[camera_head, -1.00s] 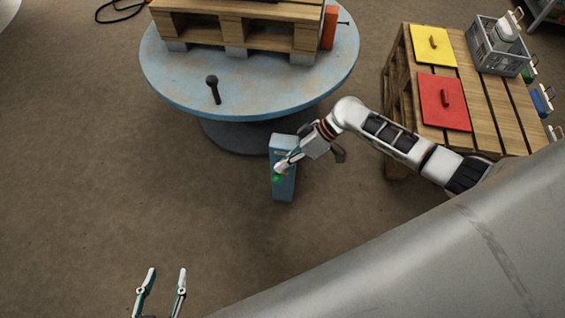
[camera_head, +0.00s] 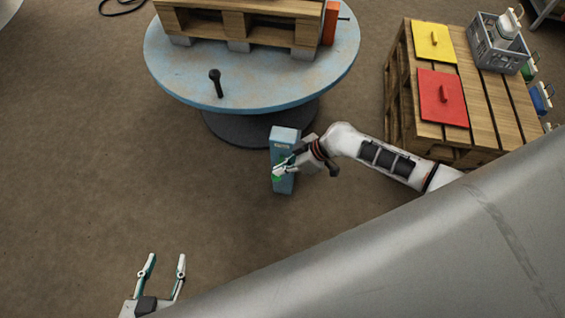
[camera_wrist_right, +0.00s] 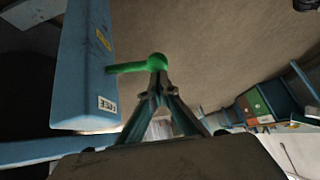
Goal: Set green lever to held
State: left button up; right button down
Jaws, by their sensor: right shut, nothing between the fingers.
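The green lever (camera_wrist_right: 135,66) sticks out sideways from a blue post (camera_wrist_right: 82,75) in the right wrist view and ends in a round knob. In the head view the blue post (camera_head: 285,142) stands by the round table, with a little of the green lever (camera_head: 277,178) showing. My right gripper (camera_head: 280,172) is at the lever. In the right wrist view its shut fingertips (camera_wrist_right: 158,75) are right at the knob, with nothing between them; whether they touch it I cannot tell. My left gripper (camera_head: 165,265) is open and empty at the lower left.
A round blue table (camera_head: 180,75) with a black-knobbed stick (camera_head: 216,82) and a wooden pallet (camera_head: 240,25) stands behind the post. A pallet stack (camera_head: 490,100) at the right bears a yellow panel (camera_head: 433,42), a red panel (camera_head: 443,98) and a grey crate (camera_head: 485,55). The floor at left is clear.

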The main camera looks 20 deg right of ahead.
notch_tip(320, 180, down, 9)
jog(key=s+a+n+t+h, duration=0.1)
jog(key=t+h, duration=0.1)
jog(key=t, duration=0.1)
jog(key=shift+s+n+t, duration=0.35)
jog(key=shift+n+t, duration=0.05)
dwell(0.3)
pick_arm(q)
jog(key=shift+s+f, duration=0.2)
jog(key=shift+s, duration=0.1)
jog(key=shift+r, duration=0.1)
pick_arm(e)
jog(key=shift+r, duration=0.15)
